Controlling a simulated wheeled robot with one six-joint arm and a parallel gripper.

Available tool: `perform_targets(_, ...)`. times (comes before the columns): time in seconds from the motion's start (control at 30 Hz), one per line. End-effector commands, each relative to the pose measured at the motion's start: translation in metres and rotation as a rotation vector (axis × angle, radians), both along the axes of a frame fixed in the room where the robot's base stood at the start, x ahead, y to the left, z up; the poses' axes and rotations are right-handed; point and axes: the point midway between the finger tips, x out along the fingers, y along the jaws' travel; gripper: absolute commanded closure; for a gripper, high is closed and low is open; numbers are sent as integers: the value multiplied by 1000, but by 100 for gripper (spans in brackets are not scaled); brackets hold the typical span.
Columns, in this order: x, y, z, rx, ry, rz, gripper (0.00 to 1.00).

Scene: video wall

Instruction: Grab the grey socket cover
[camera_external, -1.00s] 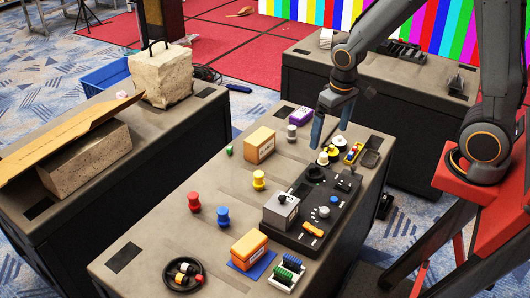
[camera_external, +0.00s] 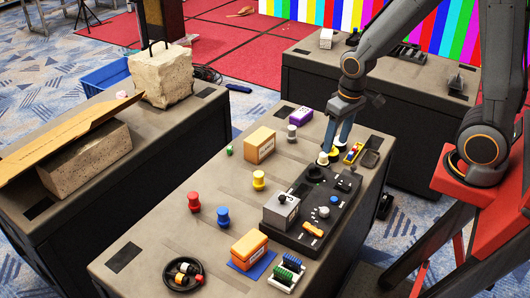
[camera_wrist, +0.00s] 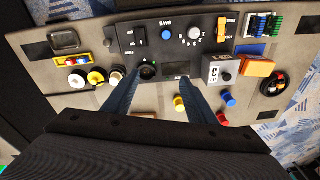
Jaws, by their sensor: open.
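A grey box-shaped cover with a black knob on top (camera_external: 281,212) sits at the left side of the black control panel (camera_external: 309,228). In the wrist view the grey cover (camera_wrist: 213,70) bears a "3" and lies to the right of my gripper. My gripper (camera_external: 335,149) has two blue fingers. It is open and empty, at the panel's far end by the round caps, well apart from the grey cover. In the wrist view my gripper (camera_wrist: 158,76) spans the panel's edge near a black round socket (camera_wrist: 148,71).
White and yellow caps (camera_wrist: 95,78) stand close to my fingers. A grey peg (camera_external: 291,132), orange box (camera_external: 259,146) and yellow peg (camera_external: 258,180) stand left of the panel. An orange box on blue (camera_external: 249,248) stands near the cover. Table room left of the cover is fairly free.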

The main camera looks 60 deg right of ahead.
Motion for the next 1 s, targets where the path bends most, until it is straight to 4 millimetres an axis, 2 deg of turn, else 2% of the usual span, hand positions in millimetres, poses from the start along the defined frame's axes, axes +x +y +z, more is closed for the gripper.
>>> perform_targets(0.03, 20, -10, -7, 23, 7, -112, 48)
perform_targets(0.1, 48, -24, -15, 62, 18, -287, 48)
perform_targets(0.3, 122, -74, -43, 180, 51, -794, 48)
perform_targets(0.47, 174, -123, -72, 284, 85, -1191, 48)
perform_targets(0.6, 212, -172, -102, 383, 123, -1527, 48)
perform_targets(0.8, 246, -232, -138, 508, 179, -1906, 48)
perform_targets(0.9, 255, -250, -149, 547, 198, -2014, 48)
perform_targets(1.0, 259, -259, -154, 570, 209, -2070, 48)
